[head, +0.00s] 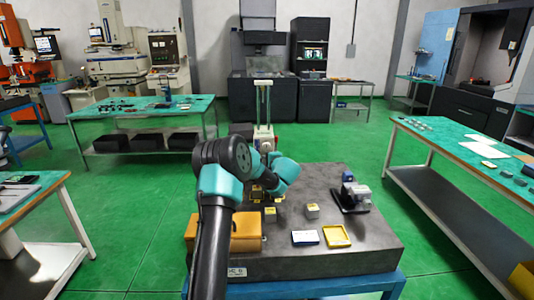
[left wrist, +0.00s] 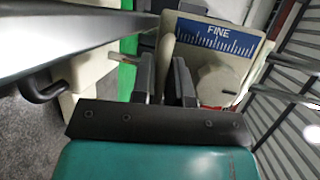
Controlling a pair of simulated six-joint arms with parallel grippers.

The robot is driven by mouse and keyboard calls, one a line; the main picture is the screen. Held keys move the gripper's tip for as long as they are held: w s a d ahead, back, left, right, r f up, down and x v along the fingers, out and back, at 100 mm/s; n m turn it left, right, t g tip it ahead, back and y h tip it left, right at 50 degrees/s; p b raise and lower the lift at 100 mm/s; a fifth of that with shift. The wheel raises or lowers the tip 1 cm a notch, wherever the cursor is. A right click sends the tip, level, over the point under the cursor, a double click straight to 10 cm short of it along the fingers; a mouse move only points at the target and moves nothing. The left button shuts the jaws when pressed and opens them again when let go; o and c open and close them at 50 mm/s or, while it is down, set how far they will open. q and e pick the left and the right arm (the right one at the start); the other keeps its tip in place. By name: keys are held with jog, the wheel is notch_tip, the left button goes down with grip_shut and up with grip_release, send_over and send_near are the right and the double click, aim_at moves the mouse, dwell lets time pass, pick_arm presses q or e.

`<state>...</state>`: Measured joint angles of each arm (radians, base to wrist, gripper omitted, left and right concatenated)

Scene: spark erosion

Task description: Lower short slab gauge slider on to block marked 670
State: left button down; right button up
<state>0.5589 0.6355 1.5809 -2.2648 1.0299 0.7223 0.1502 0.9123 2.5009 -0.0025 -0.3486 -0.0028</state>
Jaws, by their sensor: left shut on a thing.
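A pale gauge with twin upright posts (head: 263,100) stands at the back of the dark slab, partly behind my left arm. In the left wrist view, a cream gauge slider (left wrist: 242,68) carries a blue FINE scale plate (left wrist: 215,38) and a round pale knob (left wrist: 217,85). My left gripper (left wrist: 165,82) is shut on a part of the slider; the grip itself is mostly hidden. Small yellow-topped blocks (head: 312,210) stand on the slab, one more (head: 270,213) beside my arm. Their numbers are too small to read. My right gripper is not in view.
Bare slab lies at the front right. Green-topped benches (head: 145,108) stand apart around it.

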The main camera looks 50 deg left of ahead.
pick_arm(q)
jog(key=shift+f, duration=0.4)
jog(key=c, duration=1.4)
grip_release()
jog(key=shift+c, duration=0.2)
jog(key=v, duration=1.7)
jog(key=shift+d+r, duration=0.2)
jog(key=shift+d, duration=0.1)
